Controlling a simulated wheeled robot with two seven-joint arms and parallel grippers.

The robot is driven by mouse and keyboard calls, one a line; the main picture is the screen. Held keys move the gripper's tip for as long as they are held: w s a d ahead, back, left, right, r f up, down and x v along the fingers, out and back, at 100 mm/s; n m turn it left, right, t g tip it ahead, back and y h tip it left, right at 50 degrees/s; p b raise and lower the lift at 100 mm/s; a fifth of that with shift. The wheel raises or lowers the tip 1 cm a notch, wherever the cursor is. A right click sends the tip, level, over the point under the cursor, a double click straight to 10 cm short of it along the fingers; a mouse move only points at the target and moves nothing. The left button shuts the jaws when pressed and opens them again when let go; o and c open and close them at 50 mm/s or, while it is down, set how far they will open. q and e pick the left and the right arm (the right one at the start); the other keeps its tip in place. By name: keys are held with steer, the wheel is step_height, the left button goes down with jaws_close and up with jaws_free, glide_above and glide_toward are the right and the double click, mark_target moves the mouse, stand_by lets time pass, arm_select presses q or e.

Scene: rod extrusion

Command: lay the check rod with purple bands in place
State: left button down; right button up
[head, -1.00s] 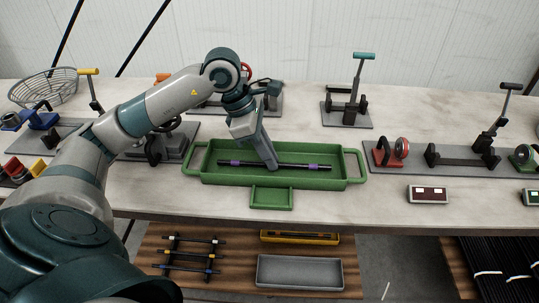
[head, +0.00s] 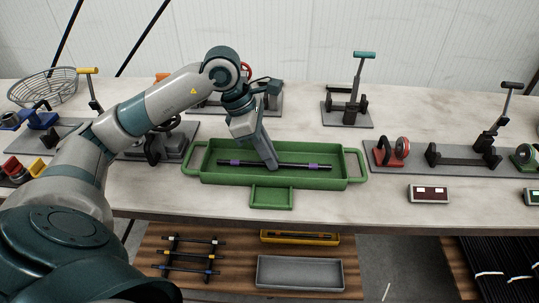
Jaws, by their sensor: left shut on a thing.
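The check rod (head: 296,165) is dark with two purple bands. It lies lengthwise in the green tray (head: 355,166) in the middle of the table, or just above its floor; I cannot tell which. My left gripper (head: 271,164) reaches down into the tray and is shut on the rod between the two bands. The fingertips are small in this view and partly cover the rod's middle. My right gripper is not in view.
Fixtures with clamps stand behind the tray and to the right, one with a teal handle (head: 364,55). A small display box (head: 428,194) sits to the right. A wire basket (head: 42,87) is at the far left. Below are a grey bin (head: 300,272) and a rod rack (head: 188,257).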

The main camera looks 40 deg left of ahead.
arm_select(q)
steer(key=c, duration=1.8)
jaws_free()
steer(key=shift+c, duration=0.2)
steer(key=shift+o, duration=0.6)
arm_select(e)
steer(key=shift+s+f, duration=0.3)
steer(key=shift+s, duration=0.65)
